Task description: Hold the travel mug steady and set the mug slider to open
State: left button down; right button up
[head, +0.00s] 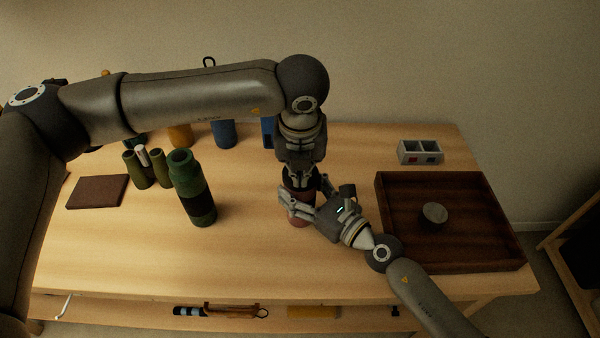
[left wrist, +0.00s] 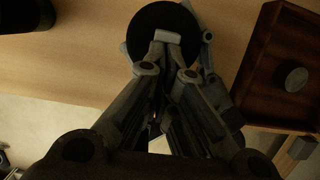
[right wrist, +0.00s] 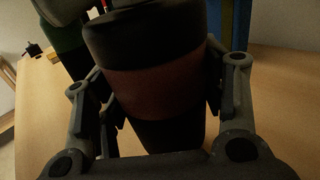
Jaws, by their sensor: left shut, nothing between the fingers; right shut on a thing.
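The travel mug (head: 299,222) stands upright on the table, mostly hidden by my grippers in the head view. In the right wrist view the mug (right wrist: 155,88) has a dark red band and a black top. My right gripper (head: 300,205) is shut around its body from the side. My left gripper (head: 303,178) points down at the lid from above, shut and empty. In the left wrist view the lid is a black disc (left wrist: 143,32) with my left fingertips (left wrist: 168,58) over it. A pale block lies at these fingertips; I cannot tell whether it is the mug slider.
A green bottle (head: 193,190) and green binoculars (head: 158,167) stand to the left, near a brown notebook (head: 97,191). A dark wooden tray (head: 480,258) with a round grey object (head: 435,213) lies to the right. A grey two-part box (head: 420,152) is behind it.

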pick_arm(q)
jog(key=shift+w, duration=0.65)
jog(key=shift+s, duration=0.4)
jog(key=s, duration=0.2)
jog(key=shift+s, duration=0.35)
jog(key=v, duration=1)
jog(key=shift+s, duration=0.35)
pick_arm(e)
jog(key=o, duration=1.3)
jog(key=shift+c, duration=0.2)
